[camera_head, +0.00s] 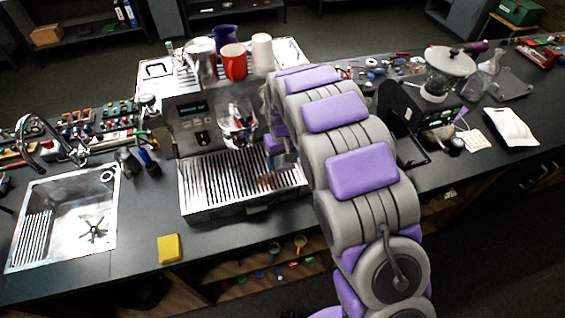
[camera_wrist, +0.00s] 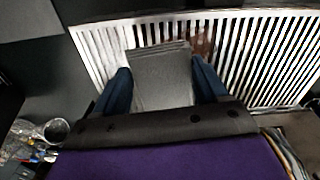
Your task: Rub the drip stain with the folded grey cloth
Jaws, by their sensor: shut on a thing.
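My gripper (camera_wrist: 160,70) is shut on the folded grey cloth (camera_wrist: 162,82), with one blue finger on each side of it. The cloth's layered far edge reaches over the slatted drip tray (camera_wrist: 262,60) of the coffee machine. A reddish-brown drip stain (camera_wrist: 203,38) shows on the slats just beyond the cloth's right corner. I cannot tell whether the cloth touches the tray. In the head view the stain (camera_head: 268,181) is on the right part of the drip tray (camera_head: 215,190). My arm hides most of the gripper there.
The coffee machine (camera_head: 195,130) carries red, blue and white cups on top. A sink (camera_head: 75,215) and yellow sponge (camera_head: 169,248) are to the left. The counter in front of the sink and tray is mostly clear.

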